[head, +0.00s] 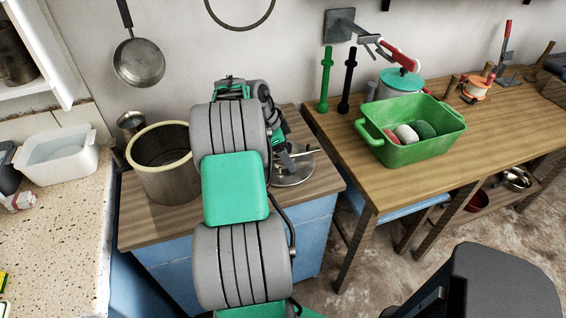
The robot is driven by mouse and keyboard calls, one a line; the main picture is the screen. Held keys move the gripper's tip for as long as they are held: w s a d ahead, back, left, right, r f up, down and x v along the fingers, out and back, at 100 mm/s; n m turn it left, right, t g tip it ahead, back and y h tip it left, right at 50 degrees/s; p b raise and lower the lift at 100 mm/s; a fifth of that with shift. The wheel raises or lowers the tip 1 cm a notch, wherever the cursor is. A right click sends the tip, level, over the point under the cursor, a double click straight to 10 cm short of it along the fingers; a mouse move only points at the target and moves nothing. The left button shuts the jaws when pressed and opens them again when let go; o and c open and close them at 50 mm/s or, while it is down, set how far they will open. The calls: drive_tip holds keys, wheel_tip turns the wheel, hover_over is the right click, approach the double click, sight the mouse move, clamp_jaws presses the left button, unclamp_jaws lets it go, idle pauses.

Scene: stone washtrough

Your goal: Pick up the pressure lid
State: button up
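The pressure lid, a round flat grey metal lid (293,178) with a bar-like handle on top, lies on the wooden counter right of my arm in the head view. Its left part is hidden behind my arm. My gripper (287,158) is over the lid, close to its handle. The fingers are small and partly covered, so I cannot tell whether they touch the handle or are closed on it.
A metal pot (170,185) with a cream rim stands left of my arm. A green tub (420,151) with several balls stands on the right-hand bench (390,192). A white basin (55,162) is at the left. A gap separates counter and bench.

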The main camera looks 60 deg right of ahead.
drive_tip(key=shift+r, duration=0.1)
clamp_jaws()
idle(0.8)
